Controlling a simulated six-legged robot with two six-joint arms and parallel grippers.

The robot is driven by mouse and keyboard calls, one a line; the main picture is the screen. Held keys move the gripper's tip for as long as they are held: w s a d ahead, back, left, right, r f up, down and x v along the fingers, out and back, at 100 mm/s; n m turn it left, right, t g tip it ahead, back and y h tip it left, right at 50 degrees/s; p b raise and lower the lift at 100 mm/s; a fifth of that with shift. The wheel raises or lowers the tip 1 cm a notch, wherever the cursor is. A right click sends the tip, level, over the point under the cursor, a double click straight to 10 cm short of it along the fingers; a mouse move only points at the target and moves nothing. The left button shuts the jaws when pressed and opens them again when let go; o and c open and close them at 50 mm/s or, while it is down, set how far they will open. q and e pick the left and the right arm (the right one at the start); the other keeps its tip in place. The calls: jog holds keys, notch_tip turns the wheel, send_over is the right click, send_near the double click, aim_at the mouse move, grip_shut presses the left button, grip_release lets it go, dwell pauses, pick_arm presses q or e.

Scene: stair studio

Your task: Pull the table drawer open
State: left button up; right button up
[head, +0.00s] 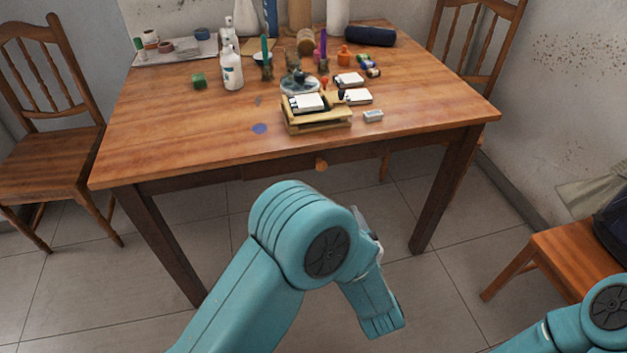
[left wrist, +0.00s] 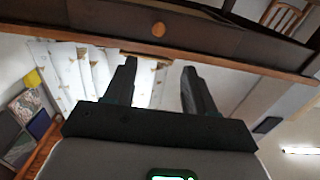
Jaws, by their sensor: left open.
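The wooden table (head: 190,115) stands ahead of me. Its drawer front (head: 275,166) is under the front edge and looks shut. A small round orange-brown knob (head: 321,165) sits on it. In the left wrist view the knob (left wrist: 158,29) is on the dark drawer front (left wrist: 110,18), beyond my fingertips and apart from them. My left gripper (left wrist: 160,64) is open with nothing between its fingers, and the knob lines up roughly with the gap. In the head view my left arm hides most of this gripper. Only part of my right arm shows at the lower right; its gripper is out of view.
Bottles, ink pads and a small wooden press (head: 316,118) stand on the tabletop. A chair (head: 45,150) is at the left, another (head: 482,45) at the back right, and a wooden seat (head: 570,258) at the right. The tiled floor in front of the table is clear.

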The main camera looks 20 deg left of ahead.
aim_at(322, 167)
pick_arm(q)
jog(key=b+x, duration=0.1)
jog(key=x, duration=1.5)
jog(key=shift+w+f+b, duration=0.1)
jog(key=shift+w+b, duration=0.2)
grip_shut()
